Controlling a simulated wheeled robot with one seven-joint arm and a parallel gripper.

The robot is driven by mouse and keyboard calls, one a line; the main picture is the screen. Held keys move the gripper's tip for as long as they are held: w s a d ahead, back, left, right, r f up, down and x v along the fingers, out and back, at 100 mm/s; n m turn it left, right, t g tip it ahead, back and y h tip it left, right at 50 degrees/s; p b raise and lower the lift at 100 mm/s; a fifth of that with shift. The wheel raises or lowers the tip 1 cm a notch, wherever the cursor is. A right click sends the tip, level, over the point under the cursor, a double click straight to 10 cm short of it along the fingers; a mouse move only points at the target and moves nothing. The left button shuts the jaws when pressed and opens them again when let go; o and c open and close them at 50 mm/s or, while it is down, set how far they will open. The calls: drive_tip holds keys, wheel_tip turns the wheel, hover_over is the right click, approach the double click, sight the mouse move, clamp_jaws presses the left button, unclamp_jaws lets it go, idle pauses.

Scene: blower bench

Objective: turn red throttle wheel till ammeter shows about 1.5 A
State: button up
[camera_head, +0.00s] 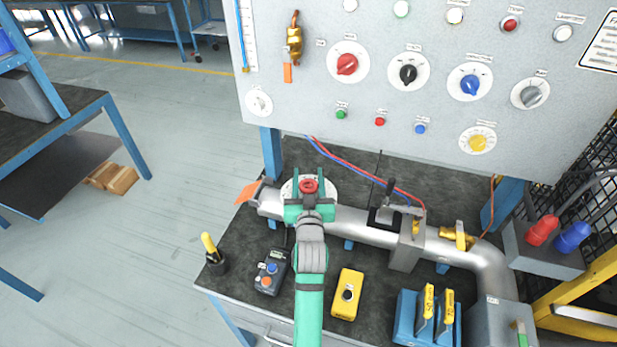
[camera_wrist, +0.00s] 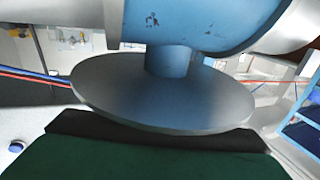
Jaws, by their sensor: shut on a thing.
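The red throttle wheel (camera_head: 309,185) sits above a round pale plate (camera_head: 289,187) at the left end of the grey pipe. My green gripper (camera_head: 309,194) reaches over the bench from the front and is shut on the wheel, which shows between its fingers. The wrist view shows a grey disc (camera_wrist: 165,100) on a blue stem (camera_wrist: 168,60), close above a dark finger edge (camera_wrist: 150,132); the red wheel is not visible there. I cannot pick out an ammeter; a round white dial (camera_head: 259,102) at the panel's lower left is too small to read.
The grey panel (camera_head: 300,100) behind has several coloured knobs. The grey pipe (camera_head: 355,227) runs right, with a brass fitting (camera_head: 457,236). A dark handheld box (camera_head: 271,271), a yellow box (camera_head: 347,293) and a blue holder (camera_head: 410,318) stand in front. Red and blue leads pass behind the wheel.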

idle(0.8)
drive_tip(key=o, duration=1)
drive_tip(key=shift+w, duration=0.15)
drive_tip(key=shift+o, duration=0.2)
drive_tip(key=shift+a, duration=0.15)
drive_tip(key=shift+s, duration=0.65)
drive_tip(key=s, duration=0.9)
drive_tip(key=shift+s+d, duration=0.2)
